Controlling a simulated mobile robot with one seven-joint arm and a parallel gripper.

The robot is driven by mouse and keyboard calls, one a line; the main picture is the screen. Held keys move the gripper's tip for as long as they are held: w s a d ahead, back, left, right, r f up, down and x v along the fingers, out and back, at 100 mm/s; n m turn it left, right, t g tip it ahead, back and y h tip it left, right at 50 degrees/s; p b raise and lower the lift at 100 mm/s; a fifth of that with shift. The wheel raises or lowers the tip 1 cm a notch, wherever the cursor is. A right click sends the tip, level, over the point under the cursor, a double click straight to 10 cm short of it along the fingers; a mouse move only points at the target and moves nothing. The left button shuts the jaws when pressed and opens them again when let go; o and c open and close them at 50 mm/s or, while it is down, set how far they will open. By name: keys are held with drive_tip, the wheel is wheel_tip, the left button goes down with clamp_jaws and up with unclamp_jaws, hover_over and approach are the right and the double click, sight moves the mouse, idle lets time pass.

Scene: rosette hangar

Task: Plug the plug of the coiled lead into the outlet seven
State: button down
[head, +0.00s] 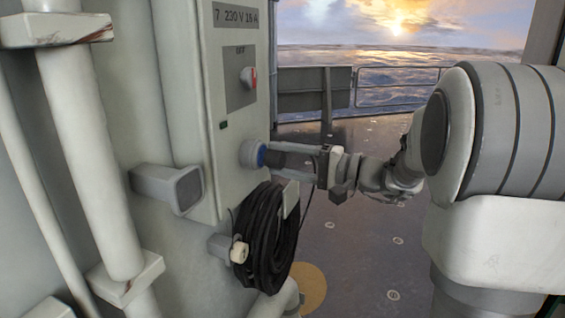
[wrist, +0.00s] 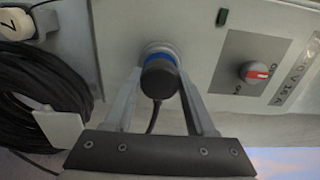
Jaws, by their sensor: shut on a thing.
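The black plug (head: 284,159) of the coiled lead lies in line with the round grey outlet (head: 249,154) on the panel marked 7. A blue ring shows where they meet; in the wrist view the plug (wrist: 159,80) covers most of the outlet front, so I cannot tell how deep it sits. My gripper (head: 292,163) is shut on the plug, one finger on each side; it also shows in the wrist view (wrist: 158,88). The black coiled lead (head: 262,240) hangs below the outlet, and a cable runs down from the plug's rear.
Above the outlet is a rotary switch (head: 248,78) with a red and white handle, under the label plate (head: 235,14). A small green lamp (head: 223,125) is beside it. A grey box (head: 168,187) juts out at left, near thick pipes (head: 88,150). Deck on the right is open.

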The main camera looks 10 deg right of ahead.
drive_tip(key=shift+w+a, duration=0.35)
drive_tip(key=shift+a, duration=0.15)
drive_tip(key=shift+c, duration=0.7)
unclamp_jaws()
drive_tip(key=shift+d+b, duration=0.1)
drive_tip(key=shift+b, duration=0.2)
